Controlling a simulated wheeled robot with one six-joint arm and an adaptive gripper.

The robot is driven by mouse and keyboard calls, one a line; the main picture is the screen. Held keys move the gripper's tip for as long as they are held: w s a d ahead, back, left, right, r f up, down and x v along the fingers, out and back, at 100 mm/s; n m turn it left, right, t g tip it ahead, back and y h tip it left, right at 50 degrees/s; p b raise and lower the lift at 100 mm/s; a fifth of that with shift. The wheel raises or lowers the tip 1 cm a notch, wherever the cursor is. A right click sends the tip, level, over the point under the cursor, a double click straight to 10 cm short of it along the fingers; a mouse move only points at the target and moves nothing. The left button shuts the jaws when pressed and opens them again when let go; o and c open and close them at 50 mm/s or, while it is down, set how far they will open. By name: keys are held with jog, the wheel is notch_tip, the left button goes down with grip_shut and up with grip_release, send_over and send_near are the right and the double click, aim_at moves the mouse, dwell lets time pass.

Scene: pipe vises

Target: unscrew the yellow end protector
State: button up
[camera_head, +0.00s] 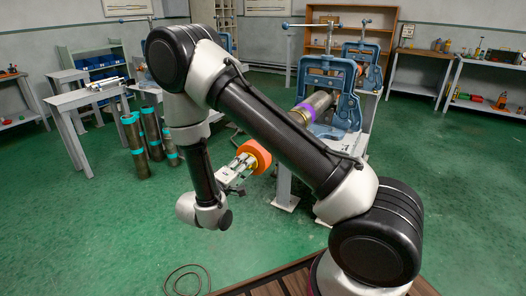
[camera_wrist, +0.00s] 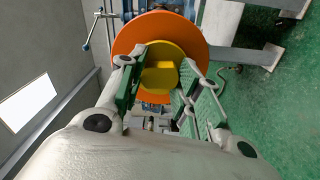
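The yellow end protector (camera_wrist: 165,50) faces my wrist camera as a round cap with a raised yellow block at its middle. It sits in front of a larger orange disc (camera_wrist: 196,38), which also shows in the head view (camera_head: 257,154). My gripper (camera_wrist: 161,78) is open, its green-padded fingers on either side of the yellow block. Gaps show beside the block, but whether a fingertip touches the cap is unclear. In the head view my gripper (camera_head: 236,171) is close to the disc; the yellow part is hardly visible there.
A pipe with a purple band (camera_head: 302,112) lies in a blue vise (camera_head: 333,85), partly hidden by my arm. Several upright pipes (camera_head: 134,140) stand at left beside a grey table (camera_head: 82,97). Shelving (camera_head: 487,92) stands at right. Green floor is open at front left.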

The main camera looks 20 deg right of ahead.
jog(key=shift+c, duration=1.4)
jog(key=n, duration=1.4)
jog(key=n, duration=1.4)
jog(key=shift+a, duration=0.1)
